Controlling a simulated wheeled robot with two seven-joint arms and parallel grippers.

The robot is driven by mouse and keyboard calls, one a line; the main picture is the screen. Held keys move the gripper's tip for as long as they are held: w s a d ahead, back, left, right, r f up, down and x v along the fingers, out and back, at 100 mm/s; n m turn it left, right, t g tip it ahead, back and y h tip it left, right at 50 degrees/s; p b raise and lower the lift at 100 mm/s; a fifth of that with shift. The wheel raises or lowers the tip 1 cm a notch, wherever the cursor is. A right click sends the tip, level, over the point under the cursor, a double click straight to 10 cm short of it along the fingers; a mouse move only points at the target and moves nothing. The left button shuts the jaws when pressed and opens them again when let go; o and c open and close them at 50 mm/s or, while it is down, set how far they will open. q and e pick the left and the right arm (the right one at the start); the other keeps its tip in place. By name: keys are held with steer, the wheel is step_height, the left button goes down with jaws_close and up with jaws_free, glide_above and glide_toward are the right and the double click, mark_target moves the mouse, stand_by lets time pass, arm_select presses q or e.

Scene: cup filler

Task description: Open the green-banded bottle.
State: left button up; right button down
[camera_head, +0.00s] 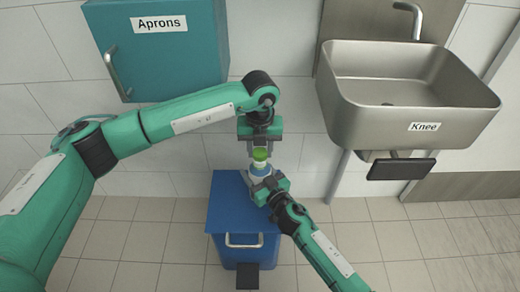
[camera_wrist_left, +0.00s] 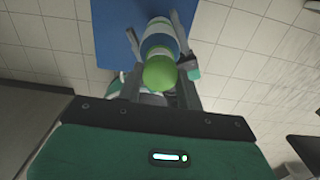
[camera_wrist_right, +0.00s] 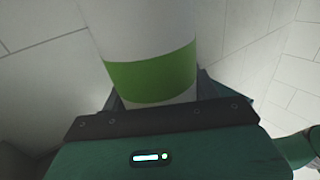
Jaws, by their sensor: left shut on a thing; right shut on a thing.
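The bottle (camera_head: 258,171) stands roughly upright over the blue bin, with a green cap (camera_head: 260,154) on top and blue and white parts below it. In the right wrist view its white body with a wide green band (camera_wrist_right: 152,76) fills the middle. My right gripper (camera_head: 264,181) is shut on the bottle's body from the lower right. My left gripper (camera_head: 259,150) points down from above and is shut on the green cap. The cap also shows as a round green shape in the left wrist view (camera_wrist_left: 160,72). The fingers hide part of the bottle.
The blue bin (camera_head: 228,205) with a front handle and dark pedal stands below the grippers. A teal cabinet labelled Aprons (camera_head: 160,65) hangs on the wall at left. A steel sink labelled Knee (camera_head: 400,110) is at right. Tiled floor (camera_head: 390,245) is clear at lower right.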

mark_target(260, 153)
arm_select(q)
steer(key=shift+r, duration=1.9)
arm_select(e)
steer(key=shift+c, duration=1.5)
jaws_free()
steer(key=shift+s, duration=0.1)
